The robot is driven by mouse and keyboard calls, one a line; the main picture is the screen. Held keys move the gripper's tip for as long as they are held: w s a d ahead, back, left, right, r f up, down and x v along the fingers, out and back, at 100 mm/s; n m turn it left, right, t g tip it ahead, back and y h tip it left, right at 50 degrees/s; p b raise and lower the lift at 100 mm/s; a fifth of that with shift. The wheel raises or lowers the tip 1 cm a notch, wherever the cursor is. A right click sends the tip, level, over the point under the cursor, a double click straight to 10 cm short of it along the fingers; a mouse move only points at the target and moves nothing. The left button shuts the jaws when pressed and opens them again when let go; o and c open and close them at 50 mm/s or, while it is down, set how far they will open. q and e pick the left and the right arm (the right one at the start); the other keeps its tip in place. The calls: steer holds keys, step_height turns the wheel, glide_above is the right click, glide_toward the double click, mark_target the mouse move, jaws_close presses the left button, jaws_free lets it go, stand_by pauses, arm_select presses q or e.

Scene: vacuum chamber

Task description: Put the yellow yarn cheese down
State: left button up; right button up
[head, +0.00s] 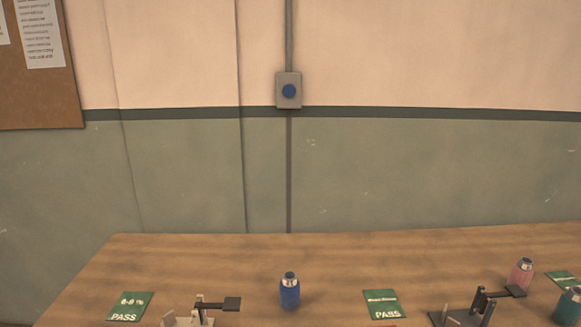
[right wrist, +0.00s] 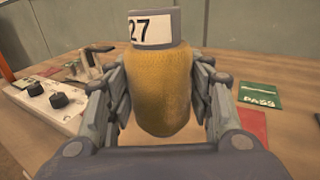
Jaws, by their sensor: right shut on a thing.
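The yellow yarn cheese (right wrist: 160,90) fills the middle of the right wrist view, with a grey end bearing a white label marked 27. My right gripper (right wrist: 158,108) is shut on it, with a finger along each side. The wooden table (right wrist: 285,125) lies beyond it; I cannot tell whether the cheese touches the table. Neither the yellow cheese nor either gripper shows in the head view.
In the head view, a blue cheese (head: 289,292), a pink one (head: 521,275) and a teal one (head: 567,308) stand on the table. Green PASS cards (head: 384,306) and small stands (head: 205,312) lie between. A white knobbed box (right wrist: 50,100) is left of the right gripper.

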arm_select(q)
steer(key=shift+s+d, duration=0.3)
steer(key=shift+s, duration=0.3)
arm_select(e)
steer(key=s+d+r+m+t+h, duration=0.1)
steer(key=s+d+m+h, duration=0.1)
steer(key=s+m+h, duration=0.1)
steer(key=s+d+r+m+t+h, duration=0.1)
steer(key=s+m+h, duration=0.1)
steer(key=s+h, duration=0.3)
steer(key=shift+s+d+r+m+h, duration=0.4)
steer(key=shift+s, duration=0.65)
steer(key=shift+f, duration=0.25)
